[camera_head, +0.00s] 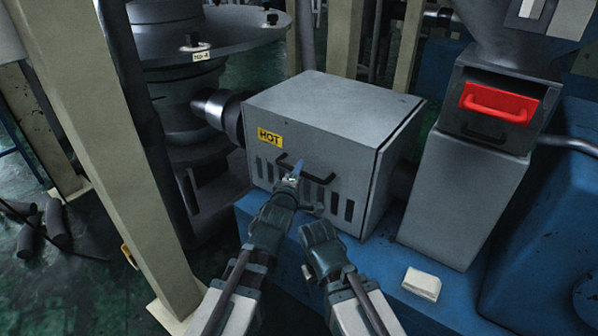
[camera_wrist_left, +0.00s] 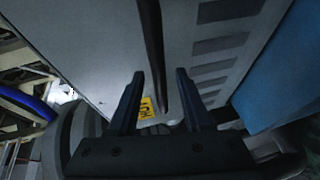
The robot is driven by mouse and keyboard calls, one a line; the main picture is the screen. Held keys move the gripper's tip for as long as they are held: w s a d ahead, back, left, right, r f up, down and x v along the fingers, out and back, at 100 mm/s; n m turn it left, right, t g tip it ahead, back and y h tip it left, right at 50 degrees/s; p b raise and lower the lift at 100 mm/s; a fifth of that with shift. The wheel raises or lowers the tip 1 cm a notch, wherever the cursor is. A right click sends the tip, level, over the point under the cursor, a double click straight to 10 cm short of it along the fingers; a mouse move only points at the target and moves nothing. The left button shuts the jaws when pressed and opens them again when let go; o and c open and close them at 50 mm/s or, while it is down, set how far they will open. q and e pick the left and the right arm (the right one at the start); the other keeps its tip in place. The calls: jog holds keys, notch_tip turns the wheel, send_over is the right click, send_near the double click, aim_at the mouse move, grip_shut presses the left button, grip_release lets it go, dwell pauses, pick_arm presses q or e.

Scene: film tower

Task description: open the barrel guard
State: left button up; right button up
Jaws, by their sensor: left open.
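The barrel guard (camera_head: 335,115) is a grey metal box with a yellow HOT label (camera_head: 269,137), vent slots and a black bar handle (camera_head: 318,177) on its front. Its lid appears closed. My left gripper (camera_head: 292,178) is at the handle's middle. In the left wrist view, its two fingers (camera_wrist_left: 160,73) are apart, with the dark handle (camera_wrist_left: 151,35) running between them; contact is not clear. The HOT label (camera_wrist_left: 146,107) also shows there. My right gripper (camera_head: 318,210) is just below and right of the left one, close to the vents; its jaws are not clear.
A grey hopper stand (camera_head: 470,190) with a red-handled drawer (camera_head: 498,102) stands to the right. A small white block (camera_head: 421,284) lies on the blue machine base (camera_head: 375,265). A beige post (camera_head: 100,150) rises on the left, near my left arm.

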pick_arm(q)
jog(key=shift+w+d+f, duration=0.1)
jog(key=shift+w, duration=0.4)
grip_shut()
dwell(1.2)
